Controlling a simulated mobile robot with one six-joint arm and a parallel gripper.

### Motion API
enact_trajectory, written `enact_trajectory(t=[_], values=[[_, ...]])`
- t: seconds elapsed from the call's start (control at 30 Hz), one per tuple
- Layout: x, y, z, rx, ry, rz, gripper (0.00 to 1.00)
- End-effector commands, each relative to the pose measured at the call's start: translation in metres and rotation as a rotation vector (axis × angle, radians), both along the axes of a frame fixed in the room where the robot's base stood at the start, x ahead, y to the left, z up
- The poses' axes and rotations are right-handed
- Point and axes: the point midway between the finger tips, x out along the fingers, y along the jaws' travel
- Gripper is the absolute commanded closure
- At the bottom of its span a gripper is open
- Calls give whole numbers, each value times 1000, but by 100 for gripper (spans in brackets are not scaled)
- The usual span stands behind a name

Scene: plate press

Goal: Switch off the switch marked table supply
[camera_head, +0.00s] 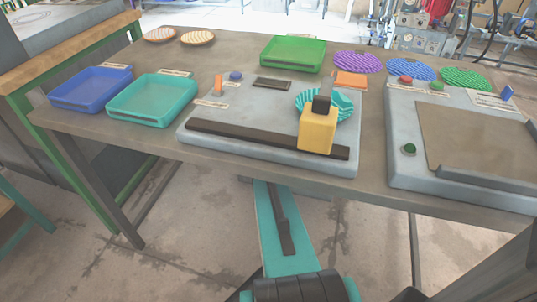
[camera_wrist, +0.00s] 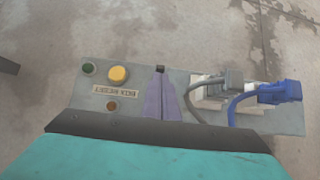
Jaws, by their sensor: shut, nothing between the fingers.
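In the head view, an upright orange switch lever (camera_head: 219,84) stands at the back left of the left grey unit (camera_head: 250,108). A small pale label (camera_head: 211,104) lies in front of it. A blue switch lever (camera_head: 507,92) stands at the back right of the right grey unit (camera_head: 397,168), beside a pale label (camera_head: 488,98). The wording on both labels is too small to read, so I cannot tell which switch is marked table supply. My gripper (camera_wrist: 160,70) shows in the wrist view, shut and empty, away from both switches. It is not seen in the head view.
A yellow block with a black top (camera_head: 317,131) stands on the left unit, before a turquoise ribbed plate (camera_head: 342,103). Blue (camera_head: 88,104), teal (camera_head: 152,119) and green trays (camera_head: 293,68) lie on the table (camera_head: 110,54). Ribbed discs lie along the back.

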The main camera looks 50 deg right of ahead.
Motion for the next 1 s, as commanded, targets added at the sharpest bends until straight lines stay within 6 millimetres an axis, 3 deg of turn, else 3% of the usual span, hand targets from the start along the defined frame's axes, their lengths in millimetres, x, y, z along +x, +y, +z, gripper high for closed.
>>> enact_trajectory(t=[0.4, 1.0], values=[[0, 0, 13, 0, 0, 0, 100], [0, 2, 16, 0, 0, 1, 100]])
